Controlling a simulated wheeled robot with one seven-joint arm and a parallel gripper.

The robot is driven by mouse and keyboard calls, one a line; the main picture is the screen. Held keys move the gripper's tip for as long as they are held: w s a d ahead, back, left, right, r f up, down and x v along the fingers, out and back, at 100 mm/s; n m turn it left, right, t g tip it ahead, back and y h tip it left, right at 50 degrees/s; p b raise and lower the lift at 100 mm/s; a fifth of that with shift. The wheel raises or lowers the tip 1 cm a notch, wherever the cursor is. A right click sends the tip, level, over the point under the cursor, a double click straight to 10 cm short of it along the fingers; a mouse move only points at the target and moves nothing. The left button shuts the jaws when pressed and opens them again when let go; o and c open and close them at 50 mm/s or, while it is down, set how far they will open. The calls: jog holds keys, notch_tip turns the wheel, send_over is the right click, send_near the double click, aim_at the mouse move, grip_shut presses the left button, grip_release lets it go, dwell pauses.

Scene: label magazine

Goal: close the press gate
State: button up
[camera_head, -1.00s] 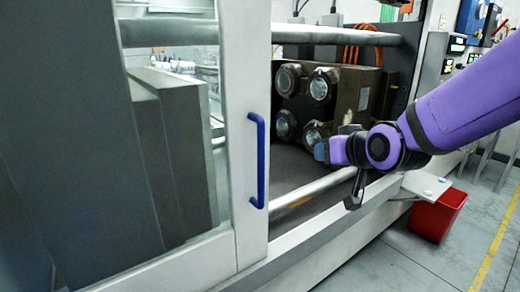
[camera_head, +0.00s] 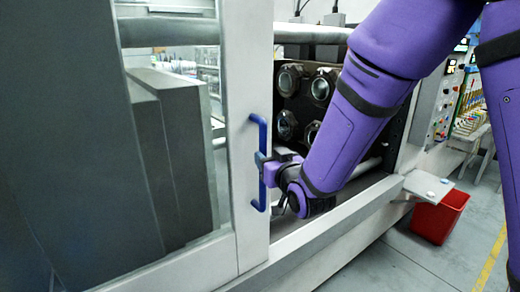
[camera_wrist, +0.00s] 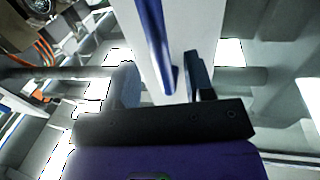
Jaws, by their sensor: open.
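The press gate (camera_head: 246,218) is a pale frame with a clear window, standing at the left in the head view. A blue upright bar handle (camera_head: 262,199) is on its right edge. My gripper (camera_head: 262,163) is at the middle of the handle. In the wrist view my gripper (camera_wrist: 163,85) is open, and the blue handle (camera_wrist: 153,42) runs between its two fingers, in front of the pale gate frame (camera_wrist: 197,27). I cannot tell whether the fingers touch the handle.
The press opening to the right of the gate shows a dark block with round fittings (camera_head: 290,80). Metal bars (camera_head: 305,34) cross the opening. A small pale shelf (camera_head: 428,186) and a red bin (camera_head: 438,215) stand outside at the right.

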aim_at(265, 153)
jog(key=shift+x, duration=3.2)
jog(key=shift+d, duration=0.1)
grip_shut()
